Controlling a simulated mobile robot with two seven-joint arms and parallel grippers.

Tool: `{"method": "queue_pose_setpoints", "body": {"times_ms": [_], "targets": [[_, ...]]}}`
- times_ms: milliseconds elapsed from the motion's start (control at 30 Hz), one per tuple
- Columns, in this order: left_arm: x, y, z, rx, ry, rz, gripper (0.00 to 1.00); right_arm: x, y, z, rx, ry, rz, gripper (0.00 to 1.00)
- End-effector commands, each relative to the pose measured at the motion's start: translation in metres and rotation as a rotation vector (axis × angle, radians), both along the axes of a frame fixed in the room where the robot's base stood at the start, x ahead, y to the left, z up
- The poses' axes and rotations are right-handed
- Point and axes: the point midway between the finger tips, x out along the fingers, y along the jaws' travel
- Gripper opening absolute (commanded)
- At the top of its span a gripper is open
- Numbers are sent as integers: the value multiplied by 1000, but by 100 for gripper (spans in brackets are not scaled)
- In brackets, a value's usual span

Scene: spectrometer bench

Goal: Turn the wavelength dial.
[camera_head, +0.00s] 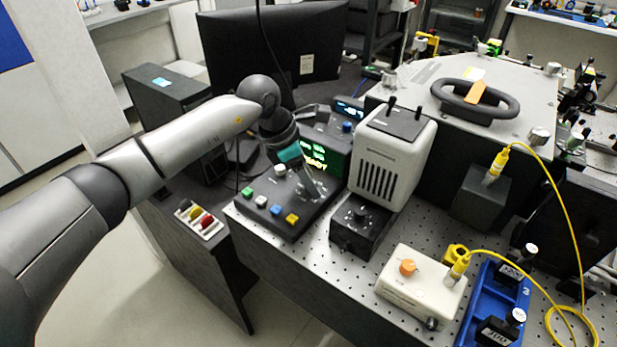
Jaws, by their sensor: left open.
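My left gripper (310,188) is open and points down over the black control box (262,222) with coloured buttons and a green lit display (318,158). The fingertips are close above the box's top; whether they touch anything there is hidden. I cannot tell for sure which knob is the wavelength dial. A dark round knob (360,215) sits on a small black box under the white slotted housing, right of my gripper. My right gripper is not in view.
The white slotted housing (393,160) stands close right of my left gripper. A monitor (300,50) is behind it. Yellow cables (535,155) loop at the right, near a blue tray (518,297). A small rack of coloured items (200,220) is at the left.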

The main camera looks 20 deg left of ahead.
Motion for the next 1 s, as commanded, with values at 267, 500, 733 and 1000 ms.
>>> {"method": "queue_pose_setpoints", "body": {"times_ms": [267, 500, 733, 1000], "targets": [[0, 0, 0, 0, 0, 1, 46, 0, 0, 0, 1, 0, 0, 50], [0, 0, 0, 0, 0, 1, 19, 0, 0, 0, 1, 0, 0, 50], [0, 0, 0, 0, 0, 1, 0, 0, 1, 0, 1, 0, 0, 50], [0, 0, 1, 0, 1, 4, 0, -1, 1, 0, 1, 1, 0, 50]]}}
